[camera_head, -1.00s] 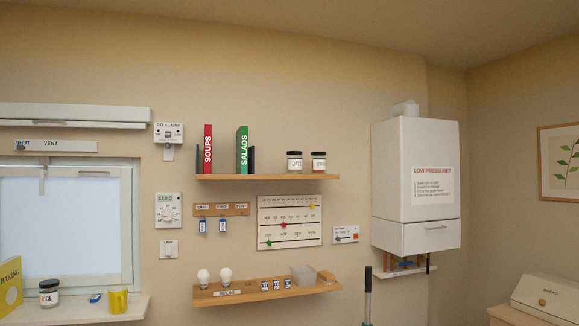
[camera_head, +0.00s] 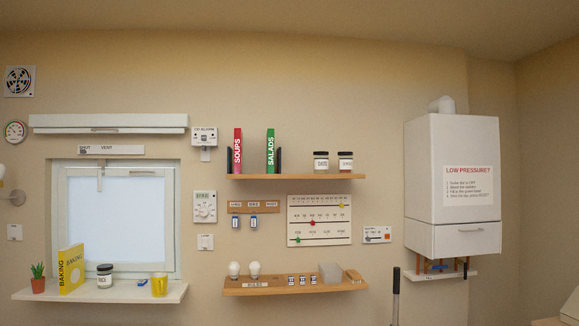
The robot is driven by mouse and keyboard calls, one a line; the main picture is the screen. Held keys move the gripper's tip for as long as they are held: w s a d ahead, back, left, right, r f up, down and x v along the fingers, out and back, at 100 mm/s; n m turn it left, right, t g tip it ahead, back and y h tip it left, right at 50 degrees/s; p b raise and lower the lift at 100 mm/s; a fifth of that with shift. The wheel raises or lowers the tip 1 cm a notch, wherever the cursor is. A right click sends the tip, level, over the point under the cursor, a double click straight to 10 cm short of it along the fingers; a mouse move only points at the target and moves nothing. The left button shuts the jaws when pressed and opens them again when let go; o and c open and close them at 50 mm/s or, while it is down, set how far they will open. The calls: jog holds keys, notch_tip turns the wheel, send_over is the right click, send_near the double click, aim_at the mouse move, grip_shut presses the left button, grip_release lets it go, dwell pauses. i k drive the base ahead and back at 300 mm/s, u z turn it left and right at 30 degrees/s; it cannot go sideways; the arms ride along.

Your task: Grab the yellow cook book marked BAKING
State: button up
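The yellow cook book (camera_head: 72,268) marked BAKING stands upright on the white window sill (camera_head: 125,294) at the lower left. Its spine and front cover both show. A small potted plant (camera_head: 38,279) stands to its left and a dark-lidded jar (camera_head: 105,276) to its right. My gripper is not in view.
A yellow mug (camera_head: 159,285) and a small blue item (camera_head: 143,282) share the sill. The window (camera_head: 118,222) is behind. To the right, an upper shelf (camera_head: 295,177) holds a red SOUPS book (camera_head: 238,152) and a green SALADS book (camera_head: 270,152). A boiler (camera_head: 452,180) hangs farther right.

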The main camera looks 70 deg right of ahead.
aim_at(71, 262)
jog(key=u, duration=0.05)
jog(key=k, duration=1.6)
jog(key=z, duration=2.3)
jog(key=i, duration=0.5)
jog(key=u, duration=0.7)
jog(key=i, duration=0.6)
jog(key=u, duration=1.4)
jog(key=i, duration=1.7)
jog(key=z, duration=0.55)
jog(key=i, duration=0.75)
jog(key=z, duration=0.9)
